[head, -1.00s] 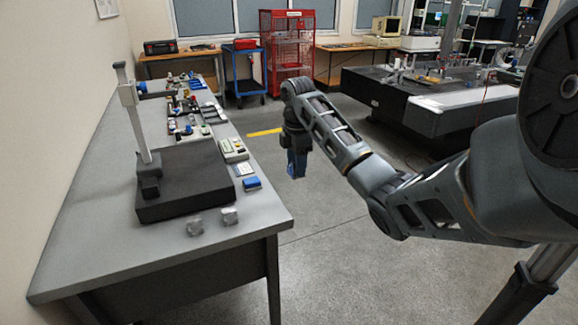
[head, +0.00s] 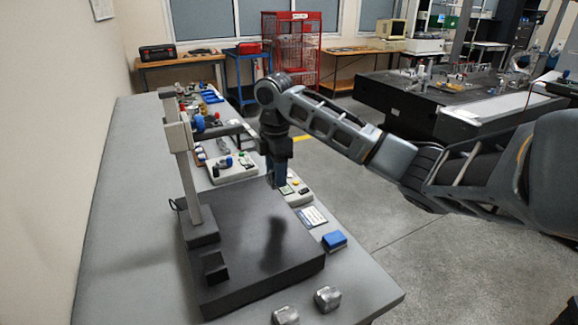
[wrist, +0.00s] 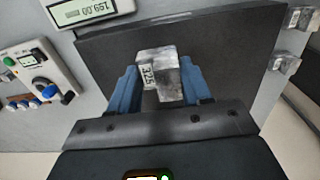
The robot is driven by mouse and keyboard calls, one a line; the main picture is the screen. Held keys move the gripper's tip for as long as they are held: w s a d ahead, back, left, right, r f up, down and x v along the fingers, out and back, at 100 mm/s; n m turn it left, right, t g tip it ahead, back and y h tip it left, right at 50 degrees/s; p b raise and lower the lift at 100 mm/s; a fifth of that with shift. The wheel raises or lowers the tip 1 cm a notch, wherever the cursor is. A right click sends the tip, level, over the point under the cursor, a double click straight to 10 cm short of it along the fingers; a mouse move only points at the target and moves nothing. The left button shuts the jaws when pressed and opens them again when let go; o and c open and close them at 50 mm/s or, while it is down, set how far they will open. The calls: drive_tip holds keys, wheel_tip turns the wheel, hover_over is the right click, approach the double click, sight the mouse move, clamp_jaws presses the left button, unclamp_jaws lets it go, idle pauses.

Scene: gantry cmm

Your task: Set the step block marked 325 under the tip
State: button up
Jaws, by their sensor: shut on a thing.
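A small metal step block (wrist: 158,66) with 325 on its side is between my gripper's blue fingers in the wrist view. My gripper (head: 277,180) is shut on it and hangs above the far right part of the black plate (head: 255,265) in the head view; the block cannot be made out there. The same plate lies beyond the block in the wrist view (wrist: 225,35).
Two other metal blocks (head: 328,298) (head: 286,316) sit on the bench in front of the plate. A control box (head: 232,168) and small tools stand behind.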

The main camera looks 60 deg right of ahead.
drive_tip(key=shift+w+f, duration=0.1)
drive_tip(key=shift+w, duration=0.3)
drive_tip(key=shift+f+b, duration=1.2)
drive_tip(key=shift+f, duration=1.8)
drive_tip(key=shift+f, duration=0.55)
drive_tip(key=o, duration=1.2)
drive_tip(key=shift+o, duration=0.4)
drive_tip(key=o, duration=0.4)
drive_tip(key=shift+c, duration=0.2)
